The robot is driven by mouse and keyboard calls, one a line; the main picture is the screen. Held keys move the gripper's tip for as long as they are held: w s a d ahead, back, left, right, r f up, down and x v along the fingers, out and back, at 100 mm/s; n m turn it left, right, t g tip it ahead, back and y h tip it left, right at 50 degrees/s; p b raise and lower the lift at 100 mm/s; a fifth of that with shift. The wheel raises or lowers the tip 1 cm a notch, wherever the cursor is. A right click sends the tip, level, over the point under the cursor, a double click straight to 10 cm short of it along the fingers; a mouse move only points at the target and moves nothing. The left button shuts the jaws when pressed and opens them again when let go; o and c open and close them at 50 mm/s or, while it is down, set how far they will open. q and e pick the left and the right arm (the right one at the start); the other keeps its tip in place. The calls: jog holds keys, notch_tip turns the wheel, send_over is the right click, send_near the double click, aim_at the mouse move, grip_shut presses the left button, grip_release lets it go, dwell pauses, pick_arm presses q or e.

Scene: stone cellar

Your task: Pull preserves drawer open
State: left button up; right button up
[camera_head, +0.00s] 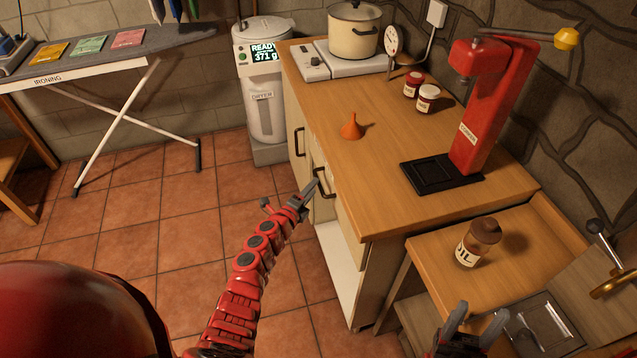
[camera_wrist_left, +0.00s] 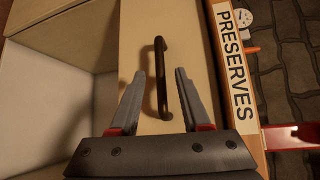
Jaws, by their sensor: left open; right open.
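The preserves drawer (camera_wrist_left: 190,40) has a pale front with a dark bar handle (camera_wrist_left: 160,85), beside a white "PRESERVES" label (camera_wrist_left: 235,62) in the left wrist view. In the head view the handle (camera_head: 323,186) is on the counter's left face. My left gripper (camera_wrist_left: 160,74) is open, with one finger on each side of the handle and gaps showing; it is not closed on it. In the head view the left gripper (camera_head: 312,190) partly covers the drawer front. My right gripper (camera_head: 478,318) is open and empty at the bottom right, by the lower table.
The wooden counter (camera_head: 370,185) carries an orange funnel (camera_head: 352,127), jars (camera_head: 427,98), a red press (camera_head: 495,105) and a pot (camera_head: 354,32). An oil jar (camera_head: 478,243) stands on the lower table (camera_head: 440,245). Tiled floor (camera_head: 150,220) left of the counter is clear.

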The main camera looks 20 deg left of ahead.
pick_arm(q)
jog(key=shift+b+x, duration=0.7)
jog(key=shift+x, duration=1.75)
grip_shut()
